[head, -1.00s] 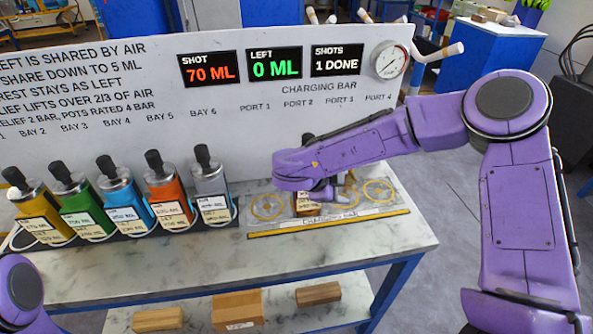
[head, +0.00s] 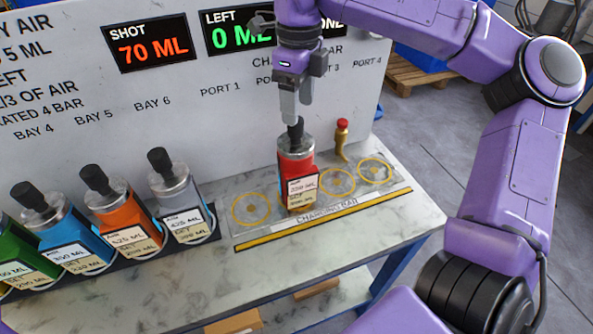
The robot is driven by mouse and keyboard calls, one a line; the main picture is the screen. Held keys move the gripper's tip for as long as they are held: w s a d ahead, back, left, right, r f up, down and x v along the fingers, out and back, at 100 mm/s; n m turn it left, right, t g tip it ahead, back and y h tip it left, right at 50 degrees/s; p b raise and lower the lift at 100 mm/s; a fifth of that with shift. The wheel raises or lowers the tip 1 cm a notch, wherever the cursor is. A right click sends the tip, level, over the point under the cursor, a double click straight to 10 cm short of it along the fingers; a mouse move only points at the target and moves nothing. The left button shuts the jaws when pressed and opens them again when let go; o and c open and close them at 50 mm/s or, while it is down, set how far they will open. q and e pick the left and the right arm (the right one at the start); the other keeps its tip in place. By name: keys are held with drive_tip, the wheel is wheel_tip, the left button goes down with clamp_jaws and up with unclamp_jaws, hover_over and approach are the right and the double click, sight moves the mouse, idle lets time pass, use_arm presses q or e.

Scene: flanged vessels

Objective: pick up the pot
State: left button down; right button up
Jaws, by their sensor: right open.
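A red pot (head: 296,167) with a black knob on top and a white label stands upright on the charging bar (head: 322,217), around the second ring from the left. My right gripper (head: 297,112) points down right above the pot. Its two grey fingers are open, with their tips close to the black knob; I cannot tell whether they touch it. My left gripper is out of view.
Several pots stand in a row of bays at left, among them a grey one (head: 181,195) and an orange one (head: 121,211). A red-topped brass valve (head: 342,140) stands behind the bar. The sign board (head: 60,110) rises behind. The front table top is clear.

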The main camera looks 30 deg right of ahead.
drive_tip(key=f, duration=0.3)
drive_tip(key=f+p, duration=0.1)
drive_tip(key=shift+w+f, duration=0.25)
drive_tip(key=shift+f, duration=0.1)
drive_tip(key=shift+s+f, duration=0.15)
drive_tip(key=shift+f, duration=0.25)
clamp_jaws()
drive_tip(key=shift+a+r, duration=0.1)
idle(0.5)
